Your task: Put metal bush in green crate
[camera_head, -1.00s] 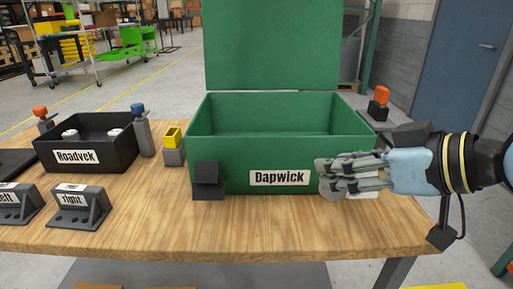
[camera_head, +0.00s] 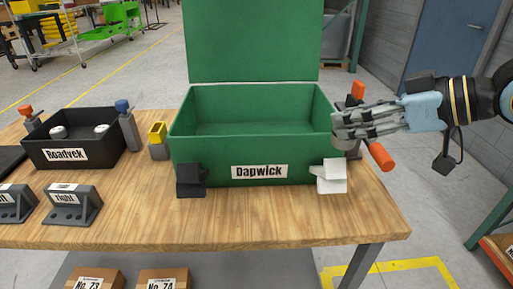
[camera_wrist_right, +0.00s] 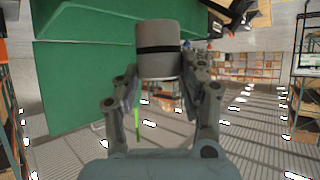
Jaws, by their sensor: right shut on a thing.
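The metal bush (camera_wrist_right: 157,50) is a grey cylinder with a dark band, held between the fingertips of my right gripper (camera_wrist_right: 160,75) in the right wrist view. In the head view my right gripper (camera_head: 345,132) is at the right front corner of the green crate (camera_head: 215,160), about rim height; the bush is mostly hidden by the fingers there. The crate is labelled "Dapwick" and its lid stands open at the back. The visible interior looks empty. In the wrist view green crate panels (camera_wrist_right: 75,80) show left of the bush. My left gripper is out of view.
A black crate (camera_head: 85,154) labelled "Roadvek" holds two pale cylinders at left. A dark block (camera_head: 190,180) and a white block (camera_head: 331,176) stand at the green crate's front. An orange-handled thing (camera_head: 381,156) is just below my right gripper.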

